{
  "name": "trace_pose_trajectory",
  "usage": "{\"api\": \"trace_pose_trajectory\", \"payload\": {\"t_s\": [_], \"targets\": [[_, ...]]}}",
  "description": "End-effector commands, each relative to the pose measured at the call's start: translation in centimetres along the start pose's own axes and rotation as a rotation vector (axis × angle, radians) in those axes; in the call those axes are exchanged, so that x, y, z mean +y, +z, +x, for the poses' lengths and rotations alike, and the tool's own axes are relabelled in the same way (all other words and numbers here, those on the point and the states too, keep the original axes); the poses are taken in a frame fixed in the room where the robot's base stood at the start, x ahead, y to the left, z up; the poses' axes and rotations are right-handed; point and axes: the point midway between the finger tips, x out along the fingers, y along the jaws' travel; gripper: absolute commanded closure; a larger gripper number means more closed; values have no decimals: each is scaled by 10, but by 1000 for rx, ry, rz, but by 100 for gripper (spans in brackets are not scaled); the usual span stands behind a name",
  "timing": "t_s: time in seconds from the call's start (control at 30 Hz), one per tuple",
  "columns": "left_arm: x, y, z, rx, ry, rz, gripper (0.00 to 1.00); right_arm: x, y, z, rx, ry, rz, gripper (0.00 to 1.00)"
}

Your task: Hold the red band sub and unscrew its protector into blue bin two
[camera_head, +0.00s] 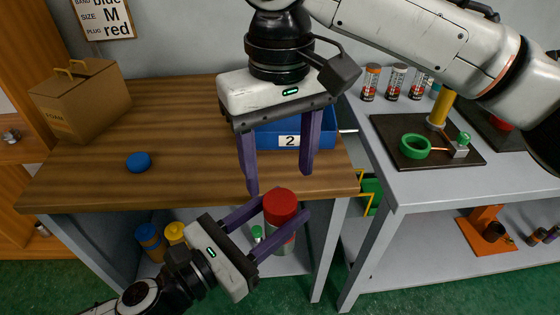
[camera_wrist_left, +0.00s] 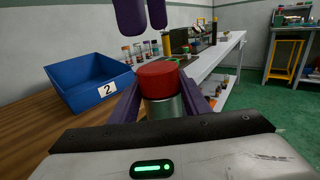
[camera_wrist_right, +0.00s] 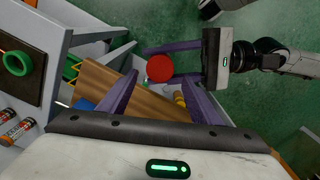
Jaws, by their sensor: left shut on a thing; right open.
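My left gripper (camera_head: 284,209) is shut on the grey metal body of the sub (camera_head: 284,242), which it holds upright in front of the wooden table's edge. A wide red protector (camera_head: 280,203) sits on top of the sub; it also shows in the left wrist view (camera_wrist_left: 158,78) and the right wrist view (camera_wrist_right: 160,68). I cannot make out a separate red band. My right gripper (camera_head: 280,181) is open and empty, fingers pointing down just above the protector, apart from it. Blue bin two (camera_head: 322,141), labelled 2, stands on the table behind my right gripper; it looks empty in the left wrist view (camera_wrist_left: 80,92).
A blue cap (camera_head: 138,162) and a cardboard box (camera_head: 80,100) are on the wooden table (camera_head: 190,140). Blue and yellow pieces (camera_head: 150,240) stand on the shelf below. The grey bench (camera_head: 420,185) at right carries a green ring (camera_head: 416,147) on a dark plate and several cans.

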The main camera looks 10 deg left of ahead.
Motion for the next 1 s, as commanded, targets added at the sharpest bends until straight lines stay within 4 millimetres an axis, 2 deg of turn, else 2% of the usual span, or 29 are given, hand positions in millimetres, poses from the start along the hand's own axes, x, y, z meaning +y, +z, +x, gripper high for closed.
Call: {"api": "trace_pose_trajectory", "payload": {"t_s": [0.3, 0.43, 0.6, 0.87, 1.0], "targets": [[0, 3, 0, -5, -1, 1, 100, 1, 1, 49, -4, 0, 0, 42], [0, 3, 0, -5, -1, 1, 100, 0, 1, 64, -3, 0, 0, 42], [0, 3, 0, -5, -1, 1, 100, 0, 1, 74, -2, -1, 0, 42], [0, 3, 0, -5, -1, 1, 100, 0, 0, 74, -1, 0, -1, 42], [0, 3, 0, -5, -1, 1, 100, 0, 0, 74, -1, 0, -1, 66]]}}
